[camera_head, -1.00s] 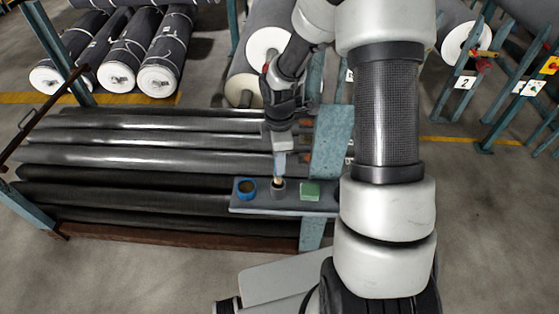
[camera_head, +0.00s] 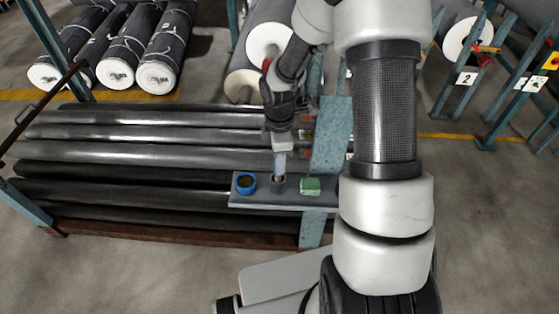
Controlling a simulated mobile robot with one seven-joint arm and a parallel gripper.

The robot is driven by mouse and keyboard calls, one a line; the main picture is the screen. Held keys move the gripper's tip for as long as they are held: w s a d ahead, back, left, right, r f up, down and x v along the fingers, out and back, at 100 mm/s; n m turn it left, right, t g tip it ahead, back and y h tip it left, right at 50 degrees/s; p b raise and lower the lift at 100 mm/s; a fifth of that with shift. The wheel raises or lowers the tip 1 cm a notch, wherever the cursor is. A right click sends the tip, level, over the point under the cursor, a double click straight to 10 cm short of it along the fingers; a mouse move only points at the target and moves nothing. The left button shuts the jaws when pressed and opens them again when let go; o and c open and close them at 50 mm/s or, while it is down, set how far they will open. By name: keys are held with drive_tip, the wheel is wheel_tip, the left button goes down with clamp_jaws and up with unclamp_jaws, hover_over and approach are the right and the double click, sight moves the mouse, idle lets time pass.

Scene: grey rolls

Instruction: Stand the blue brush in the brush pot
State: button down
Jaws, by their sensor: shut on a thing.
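The brush pot (camera_head: 279,188) is a small dark cup on a narrow grey shelf, between a blue round container and a green block. My gripper (camera_head: 280,153) is directly above it, pointing down and shut on the blue brush. The brush (camera_head: 280,168) shows as a pale bluish strip below the gripper, roughly upright. Its lower end reaches the pot's mouth and appears to be inside it, with the tip hidden. At this size I cannot tell whether it touches the pot's bottom.
The blue round container (camera_head: 246,184) stands left of the pot, and the green block (camera_head: 309,186) right of it. The shelf (camera_head: 262,203) is narrow. Long dark rolls (camera_head: 140,155) lie behind and left. A teal post (camera_head: 331,140) rises close to the right.

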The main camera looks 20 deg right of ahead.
drive_tip(key=shift+f+b, duration=1.15)
drive_tip(key=shift+f, duration=0.55)
drive_tip(key=c, duration=1.6)
unclamp_jaws()
drive_tip(key=shift+r, duration=0.1)
wheel_tip(320, 180, up, 17)
drive_tip(key=shift+r+p, duration=0.2)
drive_tip(key=shift+p, duration=0.7)
